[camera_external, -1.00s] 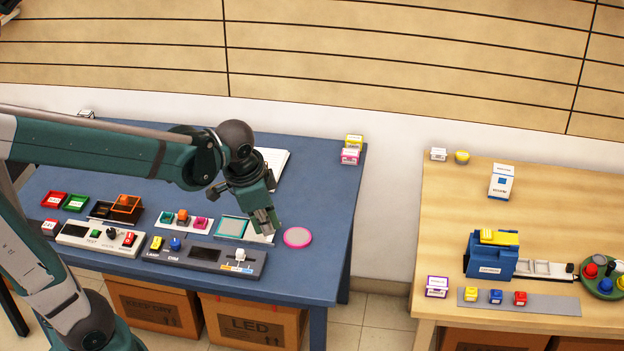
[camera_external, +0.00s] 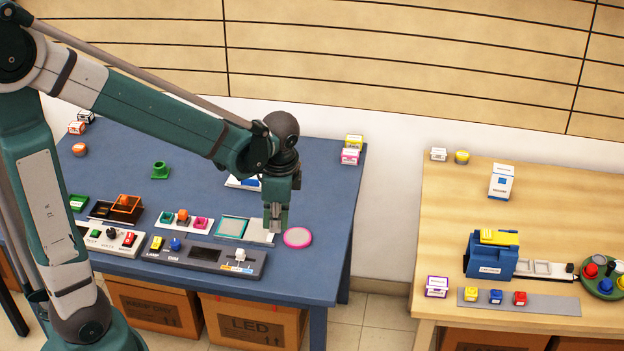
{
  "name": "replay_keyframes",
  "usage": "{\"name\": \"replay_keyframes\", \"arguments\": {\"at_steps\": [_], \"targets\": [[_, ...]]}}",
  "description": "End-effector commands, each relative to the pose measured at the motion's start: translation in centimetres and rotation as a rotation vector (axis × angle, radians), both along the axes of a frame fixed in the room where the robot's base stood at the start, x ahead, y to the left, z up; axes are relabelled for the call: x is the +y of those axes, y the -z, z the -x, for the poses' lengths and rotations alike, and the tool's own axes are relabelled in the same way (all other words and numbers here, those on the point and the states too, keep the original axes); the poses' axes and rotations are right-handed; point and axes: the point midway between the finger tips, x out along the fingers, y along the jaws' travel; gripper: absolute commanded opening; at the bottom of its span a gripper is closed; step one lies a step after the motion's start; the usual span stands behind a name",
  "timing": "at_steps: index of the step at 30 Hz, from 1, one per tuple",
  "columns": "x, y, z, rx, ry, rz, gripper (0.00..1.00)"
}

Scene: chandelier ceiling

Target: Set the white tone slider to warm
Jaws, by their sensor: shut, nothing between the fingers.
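The white slider knob (camera_external: 240,255) sits near the right end of a dark grey control panel (camera_external: 204,256) at the front of the blue table. A small strip with blue and orange-yellow parts lies just below the knob; its lettering is too small to read. My gripper (camera_external: 275,228) points down with its fingers together and empty. In the picture it is above and to the right of the knob, apart from it, between the pale square plate and the pink-rimmed disc.
The pink-rimmed disc (camera_external: 297,237) lies right of my gripper. The pale green square plate (camera_external: 231,228) lies left of it. Another panel (camera_external: 104,238) stands further left.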

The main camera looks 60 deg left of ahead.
Motion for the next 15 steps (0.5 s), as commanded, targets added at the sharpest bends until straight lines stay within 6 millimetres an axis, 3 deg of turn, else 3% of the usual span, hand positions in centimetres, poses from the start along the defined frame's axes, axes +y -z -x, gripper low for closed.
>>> {"name": "replay_keyframes", "arguments": {"at_steps": [15], "targets": [[1.7, 3.0, -1.7, 0.147, 0.106, -0.014, 0.00]]}}
